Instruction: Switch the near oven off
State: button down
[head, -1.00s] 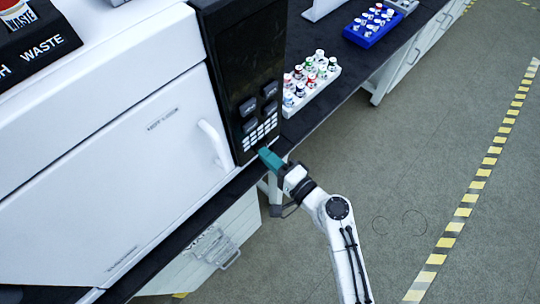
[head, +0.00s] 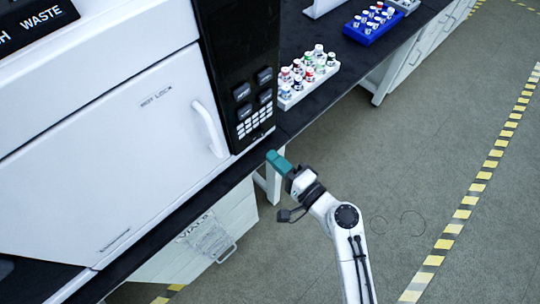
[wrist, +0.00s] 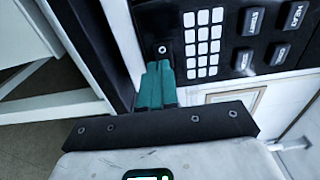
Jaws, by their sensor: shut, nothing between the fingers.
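The oven (head: 115,165) is a big white unit with a white door handle (head: 209,129) on the left of the head view. Its black control panel (head: 243,60) has dark square keys and a white keypad (head: 255,121). In the wrist view the keypad (wrist: 203,43) is just beyond the fingertips, with a small round white-ringed button (wrist: 162,49) on the black panel at its left. My gripper (head: 277,160) has teal fingers, shut and empty, off the bench edge below the panel. In the wrist view the shut fingers (wrist: 156,68) point at the panel's lower corner, just below the round button.
A white rack (head: 309,82) of capped vials stands on the dark bench right of the panel, with a blue vial rack (head: 372,26) farther back. The bench's front edge is close to my gripper. The floor (head: 410,150) to the right is clear.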

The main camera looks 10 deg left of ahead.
jog(key=b+v, duration=0.1)
jog(key=v, duration=0.7)
jog(key=shift+s+d, duration=0.2)
jog(key=shift+d, duration=0.15)
jog(key=s+d+f+n+g+h, duration=0.3)
jog(key=s+d+f+n+g, duration=0.1)
jog(key=s+f+n+g, duration=0.1)
jog(key=s+d+n+g+h, duration=0.1)
jog(key=s+d+h, duration=0.4)
jog(key=d, duration=0.5)
jog(key=s+d+f+n+g+h, duration=0.1)
jog(key=s+d+g+h, duration=0.3)
jog(key=s+d, duration=0.6)
jog(key=shift+f+n+g+h, duration=0.3)
jog(key=shift+h, duration=0.7)
